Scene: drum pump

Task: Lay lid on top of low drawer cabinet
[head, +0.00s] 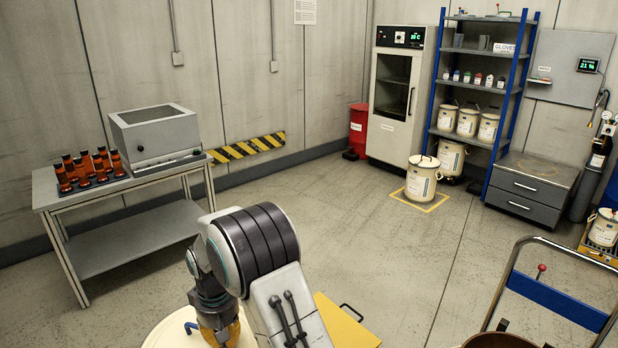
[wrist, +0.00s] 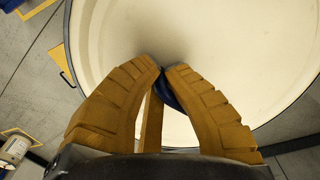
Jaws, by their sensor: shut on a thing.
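A large round cream lid (wrist: 230,45) with a raised rim fills much of the wrist view. It also shows in the head view at the bottom edge (head: 168,332), partly cut off and partly hidden by my arm. My gripper (wrist: 167,68) is shut on a blue part of the lid, seen between the orange fingers; in the head view my gripper (head: 222,334) is low beside my forearm. I cannot tell whether the lid rests on something. The low drawer cabinet (head: 522,205) is grey with two drawers, far right, with a bare top bearing a faint ring mark.
A blue-handled trolley (head: 555,297) with a brown drum stands at front right. A yellow panel with a black handle (head: 345,325) lies near my arm. White drums (head: 421,180) stand by the blue shelf (head: 480,85). A bench (head: 75,205) is at left; the middle floor is clear.

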